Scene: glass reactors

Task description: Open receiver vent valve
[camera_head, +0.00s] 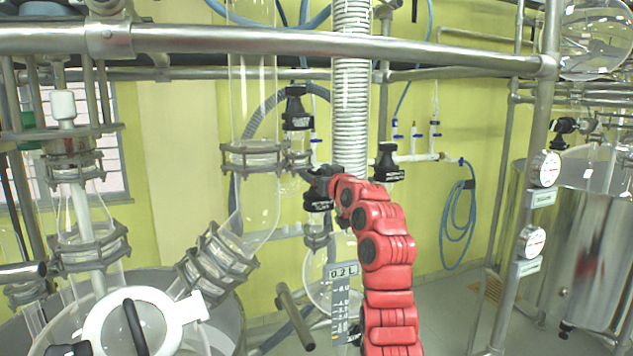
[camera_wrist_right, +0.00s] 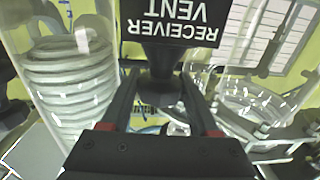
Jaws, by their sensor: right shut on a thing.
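The receiver vent valve has a black handle with a black label reading "RECEIVER VENT" (camera_wrist_right: 172,28), upside down in the right wrist view. In that view my right gripper (camera_wrist_right: 160,88) has its two fingers on either side of the dark handle stem and is shut on it. In the head view my red right arm reaches up to the black valve handle (camera_head: 318,203), and my right gripper (camera_head: 326,180) is at it. The gripper partly hides the handle there, and its turn angle is hard to read. My left gripper is not in view.
Other black valve handles stand close by, one above (camera_head: 296,112) and one to the right (camera_head: 387,162). A glass coil condenser (camera_head: 351,100) rises just behind my gripper. Glass pipe (camera_head: 258,205) and a steel rail (camera_head: 330,44) stand left and above.

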